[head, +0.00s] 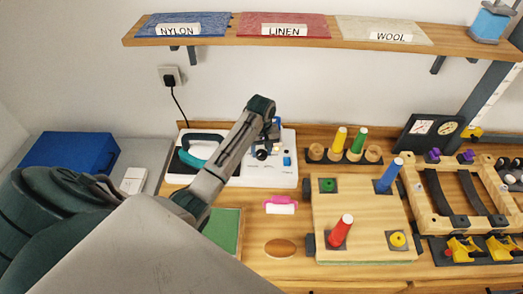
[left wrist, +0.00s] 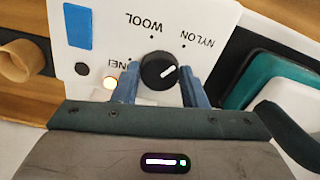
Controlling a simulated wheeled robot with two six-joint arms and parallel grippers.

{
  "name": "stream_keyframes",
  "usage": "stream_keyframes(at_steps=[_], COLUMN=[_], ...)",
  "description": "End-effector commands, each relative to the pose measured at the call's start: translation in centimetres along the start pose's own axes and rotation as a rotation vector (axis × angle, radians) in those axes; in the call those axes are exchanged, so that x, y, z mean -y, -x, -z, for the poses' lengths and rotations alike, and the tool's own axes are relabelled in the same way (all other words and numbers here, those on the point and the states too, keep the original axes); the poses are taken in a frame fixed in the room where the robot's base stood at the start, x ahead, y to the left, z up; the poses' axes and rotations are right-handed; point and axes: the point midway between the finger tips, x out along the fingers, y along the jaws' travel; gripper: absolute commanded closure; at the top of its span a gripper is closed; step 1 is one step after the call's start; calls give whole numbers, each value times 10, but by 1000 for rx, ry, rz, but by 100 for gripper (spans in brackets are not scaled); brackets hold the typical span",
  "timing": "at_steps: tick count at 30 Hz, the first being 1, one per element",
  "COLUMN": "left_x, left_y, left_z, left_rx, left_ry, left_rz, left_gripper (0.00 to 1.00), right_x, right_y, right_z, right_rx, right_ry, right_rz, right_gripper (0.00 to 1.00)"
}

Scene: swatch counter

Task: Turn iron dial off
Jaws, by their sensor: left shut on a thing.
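The iron dial is a round black knob (left wrist: 159,72) with a white pointer line, on a white iron station (head: 289,177). In the left wrist view the pointer slants up and right, roughly toward the NYLON side. WOOL and NYLON labels show, and another label is partly hidden by a finger. A small lamp (left wrist: 109,83) glows beside the dial. My left gripper (head: 267,141) is over the station, its two blue fingers shut on the dial from both sides. The iron with a teal handle (head: 203,149) rests at the station's left. My right gripper is not in view.
A blue box (head: 70,150) stands at the left. Right of the station are a peg rack (head: 343,157), a wooden board (head: 360,205) with coloured cones, and a clamp frame. A shelf (head: 290,42) with fabric swatches runs above. A pink-handled roller (head: 281,205) lies in front.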

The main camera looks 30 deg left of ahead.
Motion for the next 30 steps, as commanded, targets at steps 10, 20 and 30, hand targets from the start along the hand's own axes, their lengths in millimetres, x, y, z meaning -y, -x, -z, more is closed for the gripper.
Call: stream_keyframes(at_steps=[10, 20, 30], left_x=[0, 0, 0], left_y=[0, 0, 1], left_z=[1, 1, 1], left_rx=[-3, -3, -4], left_ry=[-265, -578, -840], left_rz=[0, 0, 1], left_gripper=[84, 84, 84], right_x=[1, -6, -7], right_y=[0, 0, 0], right_z=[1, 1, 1], right_rx=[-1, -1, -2], right_ry=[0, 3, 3], right_rz=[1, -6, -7], right_gripper=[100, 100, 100])
